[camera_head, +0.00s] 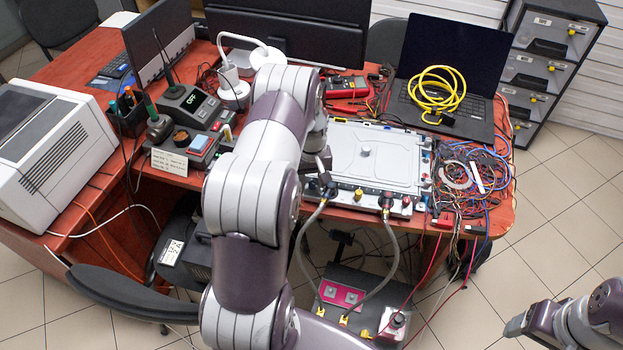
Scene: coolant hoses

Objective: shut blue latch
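A pale flat panel unit (385,150) lies at the front of the red desk. Two grey hoses run up from the box below to dark connectors on its front edge, a left one (327,189) and a right one (387,203). My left arm comes down across the middle, and my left gripper (322,168) is at the panel's left front corner, close to the left connector. Its fingers are too small and partly hidden to tell open from shut. I cannot make out the blue latch surely. My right gripper (515,325) is at the lower right, away from the desk.
A dark box (365,300) with a pink plate stands on the floor under the desk. Tangled wires (470,175) lie right of the panel, and a laptop (450,60) with a yellow cable coil (437,90) stands behind. A red multimeter (347,87) lies behind the panel.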

